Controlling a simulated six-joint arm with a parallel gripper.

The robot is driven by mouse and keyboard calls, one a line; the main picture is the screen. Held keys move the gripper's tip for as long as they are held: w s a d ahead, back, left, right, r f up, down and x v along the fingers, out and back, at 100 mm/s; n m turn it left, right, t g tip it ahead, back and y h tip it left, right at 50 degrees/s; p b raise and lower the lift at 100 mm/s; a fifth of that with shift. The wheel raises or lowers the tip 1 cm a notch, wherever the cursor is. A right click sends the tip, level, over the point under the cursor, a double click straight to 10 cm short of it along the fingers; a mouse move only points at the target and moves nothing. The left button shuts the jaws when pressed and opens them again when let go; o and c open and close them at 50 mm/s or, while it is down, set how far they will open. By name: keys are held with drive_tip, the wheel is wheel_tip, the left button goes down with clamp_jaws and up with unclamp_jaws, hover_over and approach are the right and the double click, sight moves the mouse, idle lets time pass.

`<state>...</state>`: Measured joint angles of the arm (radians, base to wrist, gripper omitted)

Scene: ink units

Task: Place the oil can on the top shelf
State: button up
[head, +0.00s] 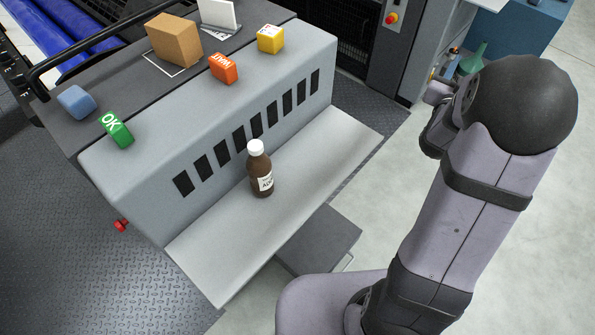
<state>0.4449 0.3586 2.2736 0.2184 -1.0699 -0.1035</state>
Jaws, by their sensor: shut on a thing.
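A green, cone-like thing with a narrow top (473,61), which looks like the oil can, shows at the upper right, just beyond my arm. My arm hides its lower part, so I cannot tell what it rests on or whether it is held. My arm rises from the bottom right, and its dark wrist parts show left of its big round joint. My gripper's fingers are hidden behind the arm. I cannot make out which surface is the top shelf.
A brown bottle with a white cap (260,168) stands on the grey machine's ledge (215,262). A cardboard box (174,40), green OK block (117,130), orange block (223,68), yellow block (270,39) and blue block (76,102) sit above. A blue cabinet (527,27) stands upper right.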

drive_tip(key=a+f+n+t+y, duration=0.1)
drive_tip(key=a+f+n+y, duration=0.2)
drive_tip(key=a+n+y, duration=0.55)
drive_tip(key=a+f+n+t+y, duration=0.15)
drive_tip(key=a+n+y, duration=0.25)
drive_tip(key=a+y, duration=0.9)
drive_tip(key=a+f+h, duration=0.3)
drive_tip(key=f+h, duration=0.1)
drive_tip(key=f, duration=0.2)
drive_tip(key=shift+a+f, duration=0.3)
drive_tip(key=shift+m+g, duration=0.25)
drive_tip(key=shift+f+b, duration=0.3)
drive_tip(key=shift+f, duration=1.75)
drive_tip(key=shift+f, duration=0.15)
drive_tip(key=shift+f, duration=0.1)
drive_tip(key=o, duration=1.3)
drive_tip(key=shift+o, duration=0.2)
